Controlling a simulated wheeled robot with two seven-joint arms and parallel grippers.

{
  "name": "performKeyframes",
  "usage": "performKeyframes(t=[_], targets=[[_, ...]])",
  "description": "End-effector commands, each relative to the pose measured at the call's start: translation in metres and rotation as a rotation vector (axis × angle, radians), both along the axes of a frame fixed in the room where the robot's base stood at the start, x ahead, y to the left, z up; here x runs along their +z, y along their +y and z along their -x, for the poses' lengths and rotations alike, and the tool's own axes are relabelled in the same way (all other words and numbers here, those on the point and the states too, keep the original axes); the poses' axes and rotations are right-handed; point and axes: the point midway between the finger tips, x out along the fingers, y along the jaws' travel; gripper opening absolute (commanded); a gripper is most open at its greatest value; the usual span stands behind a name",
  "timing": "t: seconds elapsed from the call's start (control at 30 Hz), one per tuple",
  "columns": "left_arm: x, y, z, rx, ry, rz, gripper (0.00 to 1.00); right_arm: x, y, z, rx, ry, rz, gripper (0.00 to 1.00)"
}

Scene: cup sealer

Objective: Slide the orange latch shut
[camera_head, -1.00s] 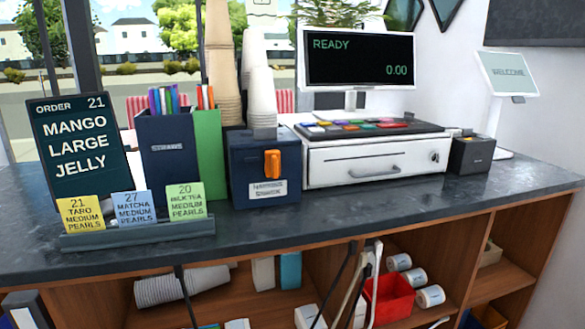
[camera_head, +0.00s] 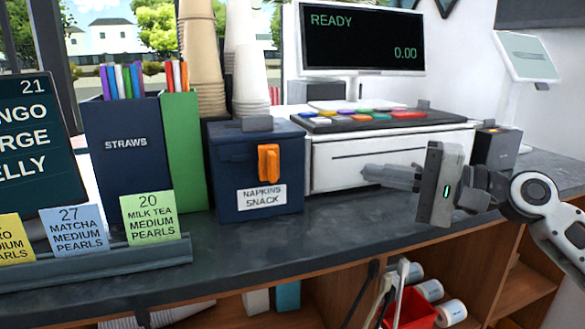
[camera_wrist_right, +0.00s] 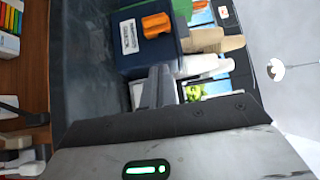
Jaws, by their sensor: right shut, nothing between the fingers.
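The orange latch (camera_head: 268,164) is on the front of a dark blue box (camera_head: 231,183) labelled "NAPKINS SNACK", which stands on the counter. In the right wrist view the orange latch (camera_wrist_right: 157,25) and the box (camera_wrist_right: 124,58) show near the top, turned sideways. My right gripper (camera_head: 366,173) is shut and empty, in front of the white cash drawer, to the right of the latch and apart from it. Its fingers (camera_wrist_right: 157,82) show in the wrist view, pointing toward the box. My left gripper is not in view.
A straw holder (camera_head: 125,165) and a green holder (camera_head: 184,150) stand left of the box, with stacked cups behind. The cash drawer (camera_head: 340,160) is to its right. An order card rail (camera_head: 90,265) lies at the front left. The counter before the box is clear.

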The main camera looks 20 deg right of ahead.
Motion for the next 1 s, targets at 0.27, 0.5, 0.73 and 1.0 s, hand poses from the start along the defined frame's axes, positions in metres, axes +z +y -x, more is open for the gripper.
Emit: performKeyframes(t=[0.27, 0.5, 0.73, 1.0], targets=[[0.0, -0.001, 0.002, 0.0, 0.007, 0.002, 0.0, 0.0, 0.002, -0.002, 0.0, 0.0, 0.001, 0.0], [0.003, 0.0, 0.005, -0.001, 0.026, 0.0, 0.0, 0.003, 0.02, -0.018, 0.001, -0.002, 0.001, 0.0], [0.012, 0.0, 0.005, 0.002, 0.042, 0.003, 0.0, 0.005, 0.053, -0.05, 0.001, -0.003, -0.002, 0.0], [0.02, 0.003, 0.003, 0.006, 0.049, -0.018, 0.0, 0.002, 0.095, -0.068, 0.002, -0.002, 0.003, 0.0]])
